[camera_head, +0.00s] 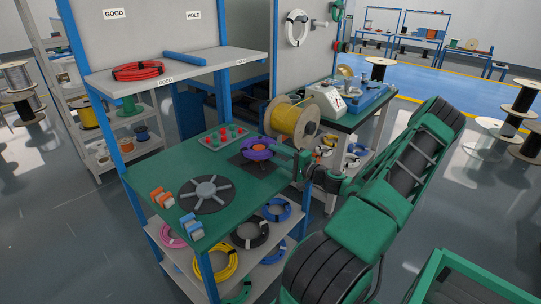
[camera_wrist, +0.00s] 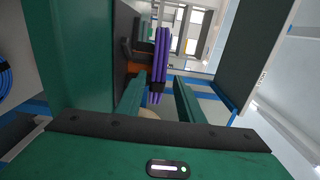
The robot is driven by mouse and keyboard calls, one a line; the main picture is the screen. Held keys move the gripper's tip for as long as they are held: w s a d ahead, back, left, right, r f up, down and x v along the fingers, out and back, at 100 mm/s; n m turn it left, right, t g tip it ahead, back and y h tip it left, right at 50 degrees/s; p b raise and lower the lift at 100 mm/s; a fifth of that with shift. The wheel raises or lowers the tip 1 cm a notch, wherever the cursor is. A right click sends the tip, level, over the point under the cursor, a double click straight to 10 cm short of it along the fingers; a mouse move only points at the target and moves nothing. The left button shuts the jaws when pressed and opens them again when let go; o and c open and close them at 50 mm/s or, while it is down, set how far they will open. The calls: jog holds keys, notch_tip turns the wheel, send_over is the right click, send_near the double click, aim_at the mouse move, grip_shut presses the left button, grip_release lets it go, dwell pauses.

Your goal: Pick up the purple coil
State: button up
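The purple coil (camera_head: 257,147) lies around an orange hub on a dark square plate (camera_head: 240,162) at the right rear of the green table (camera_head: 150,170). In the wrist view the coil (camera_wrist: 162,55) appears edge-on, with a black tie at its near end. My gripper (camera_head: 280,150) reaches in from the right, level with the coil. Its two green fingers (camera_wrist: 159,80) are apart, and the coil's near edge appears in the gap between them. Clear space shows between the coil and the finger on the right of the wrist view. Whether the other finger touches it is unclear.
A wooden spool of yellow cable (camera_head: 293,122) stands close behind my gripper. A dark disc (camera_head: 206,194) and orange and blue blocks (camera_head: 162,197) sit nearer. A shelf (camera_head: 175,66) overhangs behind.

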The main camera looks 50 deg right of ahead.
jog(key=shift+w, duration=0.25)
jog(key=shift+c, duration=0.3)
grip_shut()
jog(key=shift+r, duration=0.1)
jog(key=shift+r, duration=1.2)
jog(key=s+r, duration=0.2)
jog(key=s, duration=0.5)
jog(key=s+d+r, duration=0.1)
jog(key=s+r, duration=0.2)
jog(key=s, duration=0.4)
